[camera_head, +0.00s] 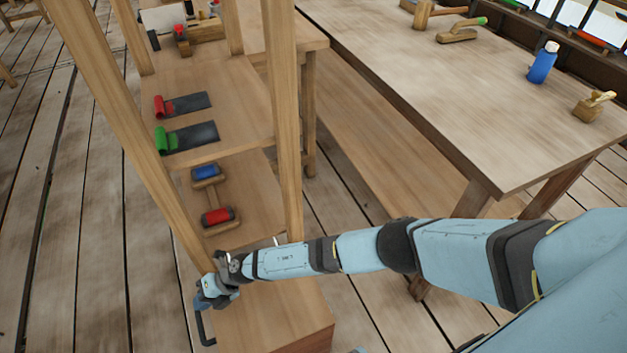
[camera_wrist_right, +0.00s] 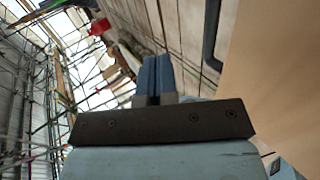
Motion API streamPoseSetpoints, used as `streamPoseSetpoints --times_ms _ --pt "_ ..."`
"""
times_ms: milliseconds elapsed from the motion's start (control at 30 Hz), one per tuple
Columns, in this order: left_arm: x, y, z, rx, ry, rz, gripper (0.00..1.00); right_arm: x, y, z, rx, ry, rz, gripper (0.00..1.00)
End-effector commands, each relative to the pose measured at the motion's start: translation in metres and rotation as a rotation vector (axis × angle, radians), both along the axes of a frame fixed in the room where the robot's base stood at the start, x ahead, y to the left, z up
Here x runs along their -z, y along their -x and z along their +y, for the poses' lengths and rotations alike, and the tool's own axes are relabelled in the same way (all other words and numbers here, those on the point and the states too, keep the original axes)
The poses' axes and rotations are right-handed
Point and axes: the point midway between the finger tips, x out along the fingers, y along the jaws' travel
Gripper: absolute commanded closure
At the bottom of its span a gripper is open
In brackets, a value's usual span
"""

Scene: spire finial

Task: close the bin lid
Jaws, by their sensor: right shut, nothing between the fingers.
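The bin appears as a wooden box at the foot of the shelf frame, its flat wooden top (camera_head: 272,318) at the bottom of the head view. I cannot tell from here whether that top is fully down. A dark bar handle (camera_head: 204,330) is at its left edge. My right gripper (camera_head: 204,300) is by that left edge, just above the handle in the picture. In the wrist view its blue fingers (camera_wrist_right: 152,76) are shut together and empty. The dark handle (camera_wrist_right: 212,35) and a plain wooden panel (camera_wrist_right: 280,75) lie to their right, apart from the fingers. My left gripper is out of view.
Wooden posts (camera_head: 285,120) of the shelf rise close to my right forearm. Shelves hold red and green rolls (camera_head: 162,140) and tools with blue and red parts (camera_head: 216,217). A long workbench (camera_head: 470,100) stands to the right. Plank floor (camera_head: 100,220) is free at left.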

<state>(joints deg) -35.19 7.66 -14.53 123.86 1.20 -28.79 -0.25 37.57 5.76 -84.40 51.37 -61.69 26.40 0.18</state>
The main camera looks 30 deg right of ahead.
Motion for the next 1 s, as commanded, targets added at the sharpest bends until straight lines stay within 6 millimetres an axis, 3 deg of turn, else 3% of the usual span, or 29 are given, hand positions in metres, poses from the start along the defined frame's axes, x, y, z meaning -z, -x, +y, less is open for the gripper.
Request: streamPoseSetpoints --times_ms 33,200,400,633,1000 --pt "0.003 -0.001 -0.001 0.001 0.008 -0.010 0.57 0.016 0.001 0.005 0.002 0.000 0.002 1.00" --pt "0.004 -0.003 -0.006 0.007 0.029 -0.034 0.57 0.050 0.000 0.014 0.002 -0.001 0.003 1.00" --pt "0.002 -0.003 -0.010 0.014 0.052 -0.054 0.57 0.078 -0.001 0.019 -0.003 0.075 0.002 1.00" --pt "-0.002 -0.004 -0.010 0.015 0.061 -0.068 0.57 0.093 -0.001 0.021 -0.001 0.126 0.006 1.00" --pt "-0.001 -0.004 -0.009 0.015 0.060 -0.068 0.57 0.098 0.000 0.020 0.001 0.138 0.005 1.00"
